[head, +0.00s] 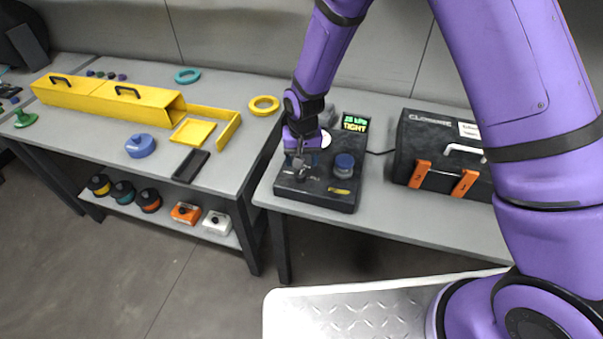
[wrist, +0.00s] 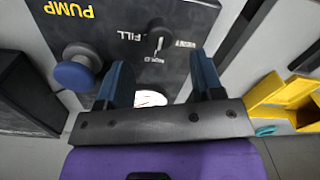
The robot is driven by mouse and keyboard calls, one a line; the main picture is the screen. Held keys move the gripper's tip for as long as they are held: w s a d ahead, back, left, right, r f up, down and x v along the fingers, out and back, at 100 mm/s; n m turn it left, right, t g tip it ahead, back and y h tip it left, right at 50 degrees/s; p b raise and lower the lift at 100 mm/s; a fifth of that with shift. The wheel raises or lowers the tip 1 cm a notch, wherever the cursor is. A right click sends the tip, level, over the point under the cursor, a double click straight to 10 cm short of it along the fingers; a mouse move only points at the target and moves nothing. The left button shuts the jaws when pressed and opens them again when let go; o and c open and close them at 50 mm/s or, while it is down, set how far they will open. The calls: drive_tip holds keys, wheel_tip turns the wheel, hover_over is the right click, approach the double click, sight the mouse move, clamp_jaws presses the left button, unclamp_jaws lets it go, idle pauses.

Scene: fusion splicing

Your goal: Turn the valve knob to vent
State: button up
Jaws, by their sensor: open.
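The dark control box (head: 325,203) stands on the right-hand bench. In the wrist view its panel (wrist: 115,22) shows the valve knob (wrist: 158,34), a small dark knob with a light pointer line. Labels reading FILL, HOLD and what looks like VENT surround the knob. The pointer appears to lie toward HOLD. My gripper (wrist: 163,82) is open and empty, its two blue fingers apart. The knob shows beyond the gap between the fingertips, not clasped. In the head view my gripper (head: 302,160) is over the left part of the box and partly hides the panel.
A blue pump button (wrist: 75,68) is left of the fingers, close to the left one. A display (head: 355,123) behind the box reads TIGHT in green. A black case (head: 430,140) with orange latches stands to the right. Yellow parts (head: 150,100) occupy the left bench.

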sight(301, 174)
wheel_tip(301, 174, down, 7)
drive_tip(key=shift+a+r, duration=0.1)
drive_tip(key=shift+r, duration=0.1)
idle(0.3)
drive_tip(key=c, duration=0.9)
